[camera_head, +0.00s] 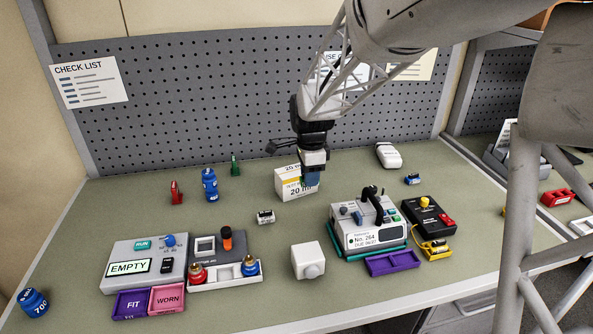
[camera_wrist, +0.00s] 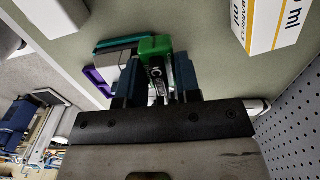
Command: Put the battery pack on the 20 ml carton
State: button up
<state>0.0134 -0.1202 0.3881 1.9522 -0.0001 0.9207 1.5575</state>
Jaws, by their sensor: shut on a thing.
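The 20 ml carton (camera_head: 287,186), white with a yellow band, stands upright on the bench below the pegboard. It also shows at the upper right of the wrist view (camera_wrist: 268,24). My gripper (camera_head: 311,180) points down and overlaps the carton's right side in the head view. In the wrist view my gripper (camera_wrist: 156,70) has its blue fingers shut on a small green-topped block with a dark lettered side, which I take as the battery pack (camera_wrist: 155,46). The carton is to one side of it there, apart. In the head view the fingers hide the pack.
The pump (camera_head: 350,238) marked No. 264 stands on a teal mat, with a purple tray (camera_head: 392,263) before it. A small white-and-black block (camera_head: 265,217), a white cube (camera_head: 308,261) and a blue bottle (camera_head: 210,185) stand nearby. The bench around the carton is mostly clear.

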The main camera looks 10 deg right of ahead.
jog(key=shift+s+a, duration=0.2)
jog(key=shift+s, duration=0.25)
jog(key=shift+w, duration=0.1)
send_over(296, 169)
jog(key=shift+f, duration=0.8)
dwell(0.4)
jog(key=shift+f, duration=1.75)
jog(key=shift+f, duration=0.15)
jog(key=o, duration=1.1)
jog(key=shift+c, duration=0.2)
